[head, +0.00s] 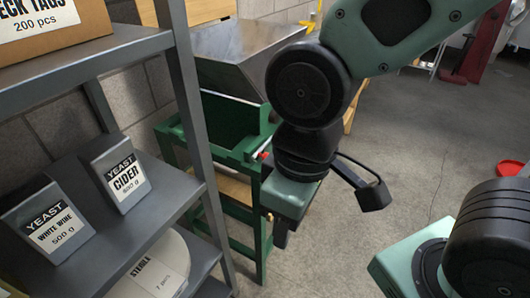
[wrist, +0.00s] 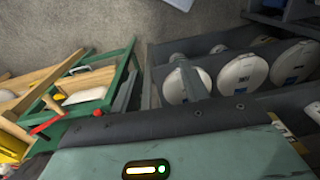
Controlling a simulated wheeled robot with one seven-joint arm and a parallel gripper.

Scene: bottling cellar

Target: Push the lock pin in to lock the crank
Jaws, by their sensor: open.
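A green-framed machine with a metal hopper (head: 232,48) stands behind the grey shelf. A small red and white part (head: 264,154) shows on its green frame, just left of my arm. I cannot tell whether this part is the lock pin or belongs to the crank. In the wrist view, a red part (wrist: 47,123) lies by the green frame (wrist: 113,88) on the left. My gripper (head: 281,235) is open, pointing down in front of the frame. Its fingertips are hardly visible, and I see nothing held. My arm hides part of the machine.
A grey shelf (head: 150,258) on the left holds yeast boxes (head: 118,178), a carton (head: 50,30) and round white packs (head: 158,268). More white discs (wrist: 243,74) show in the wrist view. The concrete floor (head: 405,140) to the right is mostly clear, with a red round object (head: 510,168).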

